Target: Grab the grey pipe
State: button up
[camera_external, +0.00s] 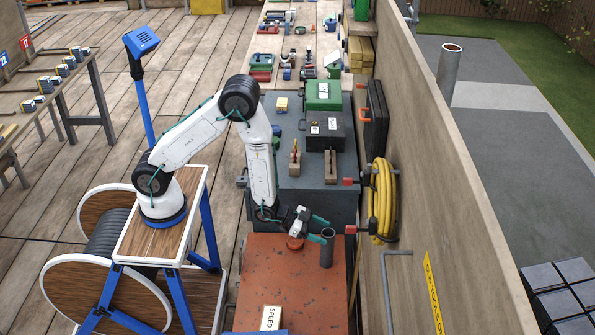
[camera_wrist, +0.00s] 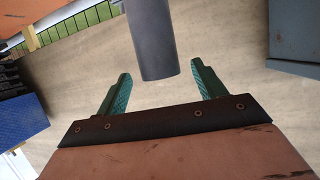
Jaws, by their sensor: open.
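The grey pipe (camera_external: 327,250) stands upright on the rust-red tabletop (camera_external: 285,275), near its far right corner, in the external view. My gripper (camera_external: 319,229) is open, with its green fingers close to the pipe's upper end. In the wrist view the pipe (camera_wrist: 152,45) shows as a dark grey cylinder coming in from the top edge. Its visible end lies between the tips of my open gripper (camera_wrist: 160,68), with a gap on each side. I cannot tell exactly how deep between the fingers it is.
A wooden wall (camera_external: 455,200) with a yellow hose coil (camera_external: 382,200) runs along the right. A dark bench (camera_external: 290,205) with a black case (camera_external: 325,130) stands behind. A SPEED box (camera_external: 271,317) is in front.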

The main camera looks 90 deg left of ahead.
aim_at(328, 234)
jog(key=shift+x, duration=1.6)
jog(key=c, duration=1.3)
jog(key=shift+r, duration=0.1)
